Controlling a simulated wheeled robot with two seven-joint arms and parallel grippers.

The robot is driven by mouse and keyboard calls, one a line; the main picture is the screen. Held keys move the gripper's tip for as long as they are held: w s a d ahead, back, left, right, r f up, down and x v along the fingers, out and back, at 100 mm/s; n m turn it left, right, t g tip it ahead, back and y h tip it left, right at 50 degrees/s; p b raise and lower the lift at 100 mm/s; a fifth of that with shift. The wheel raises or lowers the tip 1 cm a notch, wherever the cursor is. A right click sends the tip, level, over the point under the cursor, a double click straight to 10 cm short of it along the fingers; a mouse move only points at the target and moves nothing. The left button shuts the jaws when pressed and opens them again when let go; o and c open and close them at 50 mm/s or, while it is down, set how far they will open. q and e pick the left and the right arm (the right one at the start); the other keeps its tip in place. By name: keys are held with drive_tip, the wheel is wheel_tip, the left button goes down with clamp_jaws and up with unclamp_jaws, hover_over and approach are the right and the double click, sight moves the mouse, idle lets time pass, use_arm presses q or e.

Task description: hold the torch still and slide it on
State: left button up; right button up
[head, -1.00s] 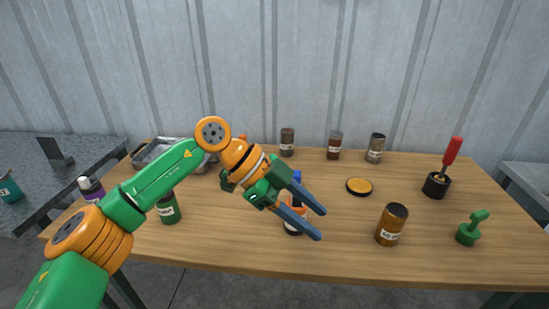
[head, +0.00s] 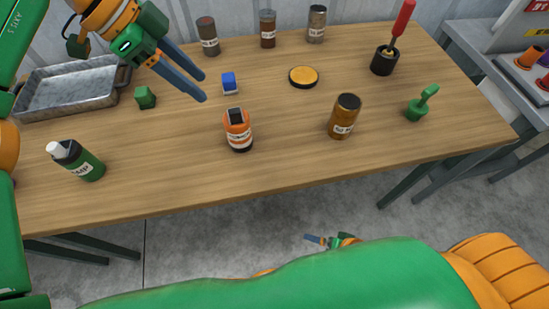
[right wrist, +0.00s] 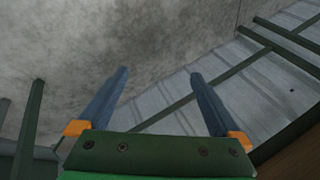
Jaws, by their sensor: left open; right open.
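In the head view an orange cylinder with white bands and a dark top (head: 238,131), which looks like the torch, stands upright near the table's front middle. Its dark top piece may be the slide switch; I cannot tell its position. My left gripper (head: 203,86) is open and empty above the table, behind and left of the torch, not touching it. My right gripper (head: 306,238) is low in front of the table, far from the torch. In the right wrist view this gripper (right wrist: 160,73) is open, with nothing between its fingers.
Several jars line the back.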

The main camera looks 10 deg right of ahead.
sight(247, 140)
drive_tip(key=w+a+r+m+t+y, duration=0.25)
drive_tip(key=a+r+y, duration=0.35)
drive_tip(key=r, duration=0.7)
drive_tip(key=w+a+r+m+t+y, duration=0.1)
drive_tip(key=w+a+r+m+y, duration=0.2)
drive_tip(key=a+r, duration=0.7)
drive_tip(key=w+r+m+t, duration=0.2)
drive_tip(key=m, duration=0.2)
drive_tip(key=w+d+r+m+t+h, duration=0.1)
drive_tip(key=w+r+m+t, duration=0.1)
drive_tip(key=m, duration=0.3)
drive_tip(key=w+r+m+t, duration=0.2)
drive_tip(key=r+m, duration=0.1)
drive_tip(key=m, duration=0.2)
drive_tip(key=shift+w+d+r+t+h, duration=0.25)
drive_tip(key=shift+w+r+h, duration=0.05)
drive_tip(key=shift+h, duration=0.1)
drive_tip(key=m, duration=0.1)
drive_tip(key=d+f+m+h, duration=0.1)
drive_tip(key=m, duration=0.1)
drive_tip(key=d+m+t, duration=0.1)
drive_tip(key=shift+w+f+h, duration=0.25)
drive_tip(key=shift+w+h, duration=0.05)
drive_tip(key=shift+h, duration=0.1)
drive_tip(key=shift+w+f+m, duration=0.1)
drive_tip(key=shift+w+m, duration=0.1)
drive_tip(key=shift+m, duration=0.35)
drive_tip(key=x, duration=1.1)
drive_tip(key=shift+w+f, duration=0.15)
drive_tip(key=shift+w, duration=0.1)
